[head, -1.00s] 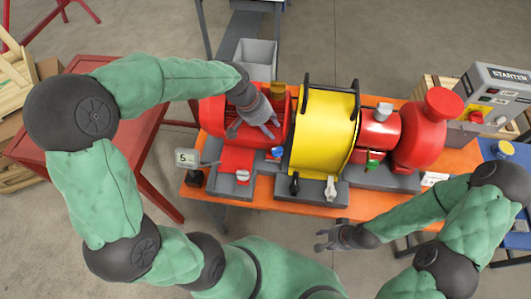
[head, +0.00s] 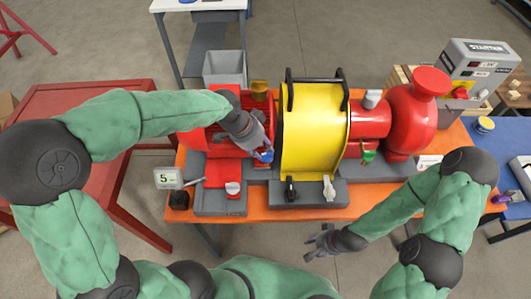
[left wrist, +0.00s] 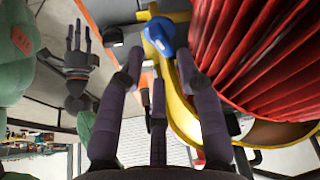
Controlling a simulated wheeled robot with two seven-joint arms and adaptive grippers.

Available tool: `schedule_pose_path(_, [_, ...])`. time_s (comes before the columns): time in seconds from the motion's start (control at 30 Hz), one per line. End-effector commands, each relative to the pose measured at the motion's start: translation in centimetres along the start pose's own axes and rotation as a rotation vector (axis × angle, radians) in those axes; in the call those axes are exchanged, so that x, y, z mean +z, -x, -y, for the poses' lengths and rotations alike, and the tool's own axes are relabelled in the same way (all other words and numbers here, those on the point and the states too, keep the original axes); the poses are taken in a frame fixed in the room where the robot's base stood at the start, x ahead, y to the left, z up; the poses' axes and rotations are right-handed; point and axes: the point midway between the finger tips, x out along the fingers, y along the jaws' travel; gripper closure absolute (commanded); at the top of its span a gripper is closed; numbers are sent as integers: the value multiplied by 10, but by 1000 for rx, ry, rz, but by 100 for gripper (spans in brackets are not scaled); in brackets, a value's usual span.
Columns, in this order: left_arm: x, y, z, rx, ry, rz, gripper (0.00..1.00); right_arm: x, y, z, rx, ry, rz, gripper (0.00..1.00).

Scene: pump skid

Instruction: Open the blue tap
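The blue tap (head: 267,156) is on the front side of the red, ribbed pump section, left of the yellow guard. In the left wrist view the blue tap (left wrist: 158,36) shows just beyond the fingertips, beside a yellow curved part. My left gripper (head: 262,149) is at the tap from above and behind, partly covering it. In the left wrist view its fingers (left wrist: 158,68) are spread, with nothing between them. Contact with the tap cannot be told. My right gripper (head: 318,245) is empty, fingers apart, in front of the orange table (head: 260,217).
The yellow guard (head: 314,125) stands close right of the left gripper. A starter box (head: 478,62) is at the back right.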

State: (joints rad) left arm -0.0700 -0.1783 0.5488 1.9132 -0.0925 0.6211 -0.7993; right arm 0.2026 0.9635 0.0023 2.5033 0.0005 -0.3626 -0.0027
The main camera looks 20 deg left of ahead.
Motion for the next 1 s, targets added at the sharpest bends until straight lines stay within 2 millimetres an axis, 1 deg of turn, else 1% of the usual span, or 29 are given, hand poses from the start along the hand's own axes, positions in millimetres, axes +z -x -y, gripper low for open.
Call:
schedule_pose_path(0.03, [1,-10,-1,3,0,2,65,0,-2,-1,0,0,0,60])
schedule_pose_path(0.1, [1,-19,-1,2,0,2,65,0,-4,-1,0,0,0,60])
schedule_pose_path(0.23, [0,-31,0,0,1,0,65,0,-6,-2,0,0,1,60])
schedule_pose_path(0.4, [0,-38,0,0,2,0,65,0,-6,-2,0,0,1,60])
schedule_pose_path(0.63, [0,-38,0,0,2,-1,65,0,-6,-2,0,0,1,60])
schedule_pose_path(0.67, [0,-38,0,0,2,-1,68,0,-6,-2,0,0,1,60])
schedule_pose_path(0.7, [0,-38,0,0,2,-1,79,0,-6,-2,0,0,1,60])
schedule_pose_path(0.77, [0,-38,0,0,2,-1,96,0,-6,-2,0,0,1,60])
schedule_pose_path(0.8, [0,-38,0,0,2,-1,100,0,-6,-2,0,0,1,60])
schedule_pose_path(1.0, [0,-38,0,-1,5,-1,100,0,-6,-2,0,0,1,60])
